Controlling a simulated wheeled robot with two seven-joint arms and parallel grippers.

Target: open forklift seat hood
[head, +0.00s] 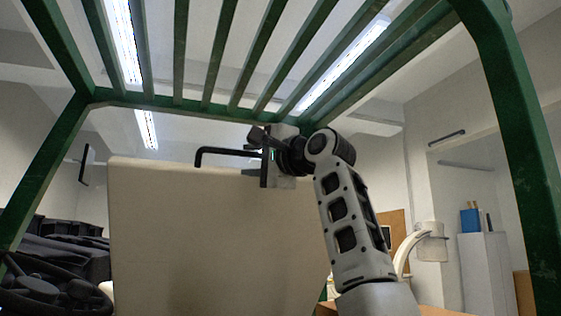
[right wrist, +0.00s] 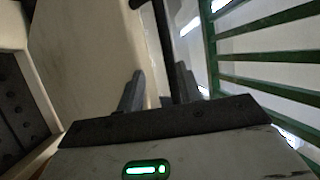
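The forklift seat hood is a large beige panel (head: 210,235) standing steeply raised in the middle of the head view. It also fills the upper left of the right wrist view (right wrist: 95,50). A black bent bar handle (head: 222,151) runs along its top edge and shows as a dark bar in the right wrist view (right wrist: 167,40). My right gripper (head: 254,153) is at the right end of this handle. In the right wrist view its fingers (right wrist: 158,88) are apart, with the bar between them, close to the right finger. My left gripper is not in view.
Green overhead guard bars (head: 210,60) pass above, and a thick green post (head: 515,150) stands at right. A black steering wheel (head: 45,290) and dark console are at lower left. A grey cabinet (head: 487,270) stands at far right.

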